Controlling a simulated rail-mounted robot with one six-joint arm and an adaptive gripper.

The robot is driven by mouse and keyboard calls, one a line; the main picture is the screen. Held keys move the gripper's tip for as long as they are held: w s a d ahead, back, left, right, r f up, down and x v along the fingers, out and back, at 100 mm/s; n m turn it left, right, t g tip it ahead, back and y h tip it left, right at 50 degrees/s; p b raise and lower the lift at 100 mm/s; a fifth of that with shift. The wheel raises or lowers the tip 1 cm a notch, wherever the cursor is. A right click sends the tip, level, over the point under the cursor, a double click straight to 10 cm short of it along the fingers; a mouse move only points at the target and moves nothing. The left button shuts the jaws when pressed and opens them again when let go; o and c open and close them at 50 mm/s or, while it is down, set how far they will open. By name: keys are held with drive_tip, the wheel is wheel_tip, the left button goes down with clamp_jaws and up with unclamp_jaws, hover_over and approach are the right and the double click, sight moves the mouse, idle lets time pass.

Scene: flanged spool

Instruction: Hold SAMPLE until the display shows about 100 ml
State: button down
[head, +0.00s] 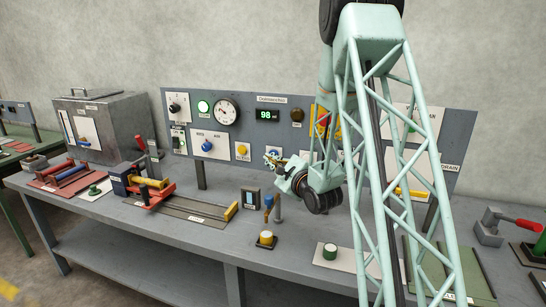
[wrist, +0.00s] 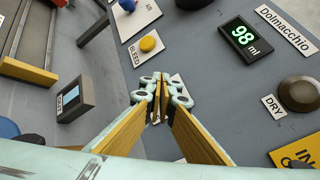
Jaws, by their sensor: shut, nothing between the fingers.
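The display (head: 268,115) on the grey upright panel reads 98; in the wrist view the display (wrist: 244,40) clearly shows 98 ml in green. My gripper (head: 272,160) is at the panel, below the display. In the wrist view my gripper (wrist: 161,97) has its fingertips together, with nothing held between them. The tips are in front of a white plate (wrist: 183,88) on the panel, right of the BLEED button. The fingers cover most of this plate. No SAMPLE lettering is readable, and whether the tips press a button there cannot be told.
The yellow BLEED button (wrist: 149,44) and dark DRY knob (wrist: 299,93) flank the fingers. A blue selector knob (head: 207,145) and dial gauge (head: 226,113) are further left. A small blue-faced box (head: 250,199) and a yellow-topped button (head: 266,238) stand on the bench below.

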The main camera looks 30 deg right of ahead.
drive_tip(key=shift+s+a+b, duration=0.75)
drive_tip(key=shift+s+a, duration=0.8)
drive_tip(key=shift+a, duration=0.2)
drive_tip(key=shift+r, duration=0.1)
drive_tip(key=s+a+r+n+g, duration=0.3)
drive_tip(key=s+a+n, duration=0.15)
drive_tip(key=s, duration=0.25)
drive_tip(key=s+a+r+n+g+h, duration=0.1)
drive_tip(key=s+a+r+n+g, duration=0.1)
drive_tip(key=s+a+r+n, duration=0.35)
drive_tip(key=s+a+r+n+g, duration=0.25)
drive_tip(key=s+n, duration=0.25)
drive_tip(key=s, duration=0.5)
drive_tip(key=s+a+n+g, duration=0.2)
drive_tip(key=s+a+n, duration=0.1)
drive_tip(key=s, duration=0.8)
drive_tip(key=s+a+n+g+y, duration=0.1)
drive_tip(key=s+a+n, duration=0.3)
drive_tip(key=s, duration=0.7)
drive_tip(key=s+a+n+g, duration=0.2)
drive_tip(key=s+a+n, duration=0.1)
drive_tip(key=s, duration=0.8)
drive_tip(key=shift+a+r+n+g+y+p, duration=0.3)
drive_tip(key=shift+r+n+g+p, duration=0.1)
drive_tip(key=shift+n, duration=0.4)
